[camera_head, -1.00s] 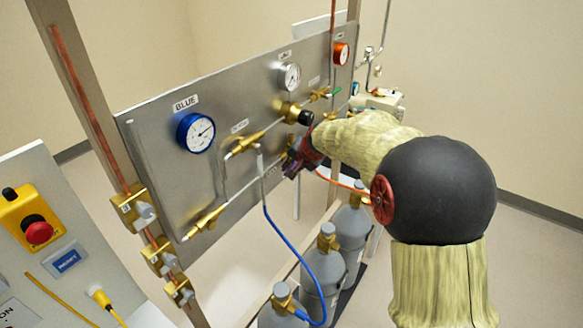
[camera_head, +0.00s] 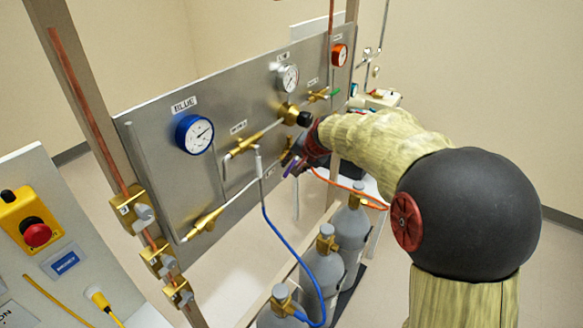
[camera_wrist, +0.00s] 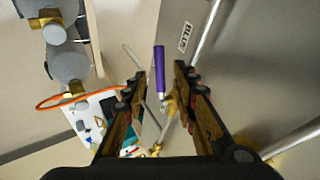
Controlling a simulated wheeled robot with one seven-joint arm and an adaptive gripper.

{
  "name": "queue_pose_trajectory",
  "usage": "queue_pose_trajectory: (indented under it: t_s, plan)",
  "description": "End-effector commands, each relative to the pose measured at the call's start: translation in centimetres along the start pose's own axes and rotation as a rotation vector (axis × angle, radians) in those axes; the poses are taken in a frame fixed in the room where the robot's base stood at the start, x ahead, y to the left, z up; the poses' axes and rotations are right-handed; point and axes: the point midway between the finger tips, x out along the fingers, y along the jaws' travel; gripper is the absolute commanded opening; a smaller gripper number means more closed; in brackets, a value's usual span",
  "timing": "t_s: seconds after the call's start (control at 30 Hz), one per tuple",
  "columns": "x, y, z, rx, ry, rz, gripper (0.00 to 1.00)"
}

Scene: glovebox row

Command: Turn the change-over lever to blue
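The change-over lever shows in the wrist view as a purple handle (camera_wrist: 160,72) on a brass fitting (camera_wrist: 170,105). My gripper (camera_wrist: 159,78) is open, with one dark finger on each side of the handle in the picture. I see a gap on both sides and cannot tell how deep the handle sits between the fingers. In the head view my gripper (camera_head: 296,160) is in front of the steel panel (camera_head: 165,135), low and right of its middle, and mostly hides the lever.
The panel carries a blue gauge (camera_head: 194,134), a white gauge (camera_head: 288,78), an orange gauge (camera_head: 340,54) and brass valves (camera_head: 243,146). Grey cylinders (camera_head: 320,267) with a blue hose (camera_head: 275,230) stand below. An orange hose (camera_head: 350,192) runs under my arm.

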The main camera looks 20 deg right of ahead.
Motion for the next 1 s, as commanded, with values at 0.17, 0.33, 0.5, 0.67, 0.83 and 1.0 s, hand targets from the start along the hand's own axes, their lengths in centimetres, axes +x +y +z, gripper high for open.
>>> queue_pose_trajectory:
  t_s: [0.17,0.33,0.5,0.67,0.83,1.0]
  plan:
    - [-2.2,0.0,0.0,0.0,0.001,-0.001,0.28]
    - [-3.0,0.0,0.0,0.0,-0.001,0.0,0.28]
    - [-3.1,0.0,0.0,0.0,-0.001,0.0,0.28]
    - [-3.2,0.1,0.0,0.001,0.0,0.001,0.24]
    - [-3.6,2.1,-1.9,0.038,0.013,0.025,0.15]
    - [-2.9,8.3,-3.7,0.179,-0.005,0.084,0.05]
